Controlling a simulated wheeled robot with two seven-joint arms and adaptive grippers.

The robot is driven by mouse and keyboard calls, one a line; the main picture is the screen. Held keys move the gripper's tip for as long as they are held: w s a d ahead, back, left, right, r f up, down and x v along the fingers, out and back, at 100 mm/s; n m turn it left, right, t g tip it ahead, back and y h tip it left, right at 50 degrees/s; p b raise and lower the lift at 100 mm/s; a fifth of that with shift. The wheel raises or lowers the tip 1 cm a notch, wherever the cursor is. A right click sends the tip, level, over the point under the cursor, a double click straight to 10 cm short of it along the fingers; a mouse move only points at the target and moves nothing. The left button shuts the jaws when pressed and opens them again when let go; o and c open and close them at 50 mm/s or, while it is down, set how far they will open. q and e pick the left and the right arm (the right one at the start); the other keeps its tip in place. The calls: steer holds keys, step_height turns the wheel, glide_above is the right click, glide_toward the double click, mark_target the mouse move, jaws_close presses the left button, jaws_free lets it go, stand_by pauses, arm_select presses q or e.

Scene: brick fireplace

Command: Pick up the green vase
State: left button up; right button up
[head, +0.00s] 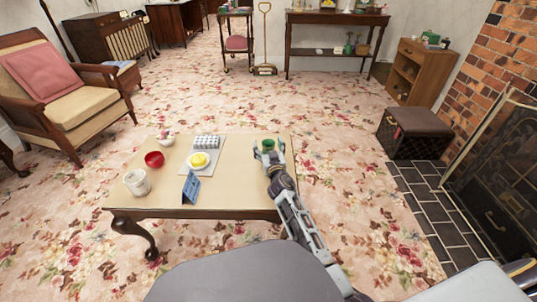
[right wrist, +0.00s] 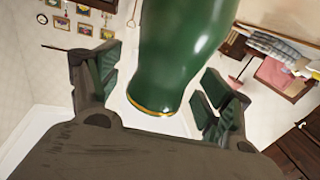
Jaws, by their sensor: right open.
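The green vase (head: 268,144) stands at the right end of the low wooden table (head: 232,172) in the head view. In the right wrist view the glossy green vase (right wrist: 176,60) with a gold rim fills the upper middle. My right gripper (head: 269,156) is at the vase, and its open fingers show on either side of it in the right wrist view (right wrist: 158,92). I cannot tell whether a finger touches it. The vase's lower part is hidden by the gripper in the head view. My left gripper is not in view.
On the table's left half are a red bowl (head: 154,159), a white jar (head: 137,182), a yellow item (head: 199,160) on a white plate, a blue card (head: 191,187) and a small pot (head: 166,138). An armchair (head: 70,108) stands left; a dark footstool (head: 415,132) stands right.

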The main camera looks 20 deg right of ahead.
steer(key=shift+c, duration=1.4)
steer(key=c, duration=1)
steer(key=shift+o, duration=0.2)
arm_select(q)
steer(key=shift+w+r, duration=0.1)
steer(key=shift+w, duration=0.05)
arm_select(e)
steer(key=shift+r, duration=0.15)
steer(key=shift+r+p, duration=1)
steer(key=shift+r, duration=0.3)
step_height(320, 180, up, 6)
steer(key=p, duration=0.3)
steer(key=shift+p, duration=0.3)
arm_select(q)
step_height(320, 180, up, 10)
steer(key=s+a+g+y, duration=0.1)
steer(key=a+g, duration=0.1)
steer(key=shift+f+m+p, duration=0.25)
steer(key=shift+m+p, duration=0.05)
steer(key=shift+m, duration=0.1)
arm_select(e)
steer(key=shift+r, duration=0.6)
